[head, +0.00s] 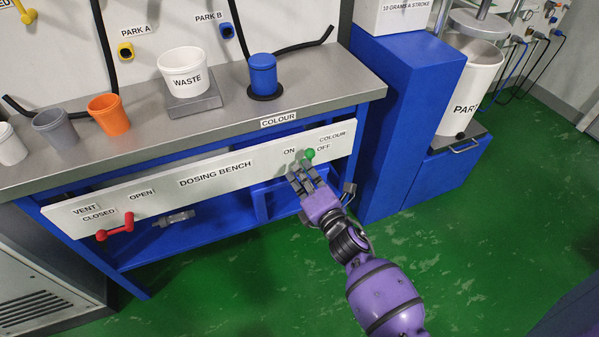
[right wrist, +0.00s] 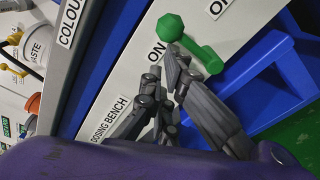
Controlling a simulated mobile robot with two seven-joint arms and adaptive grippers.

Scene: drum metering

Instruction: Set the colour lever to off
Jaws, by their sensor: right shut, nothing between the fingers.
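The colour lever (head: 309,154) is green and sits on the white front panel, near its right end, by the ON and OFF labels. In the right wrist view the lever (right wrist: 205,58) shows a faceted knob at one end and a rounder end lower down. The knob lies between the ON and OFF labels. My right gripper (head: 299,174) is shut and empty, just below and left of the lever. In the right wrist view my right gripper's (right wrist: 168,75) fingertips are close beside the lever; I cannot tell whether they touch it. My left gripper is not in view.
A red vent lever (head: 115,228) is at the panel's left end. On the bench top (head: 325,79) stand a waste tub (head: 184,82), a blue container (head: 262,76) and an orange cup (head: 109,124). A blue cabinet (head: 400,110) stands right of the bench. The green floor in front is clear.

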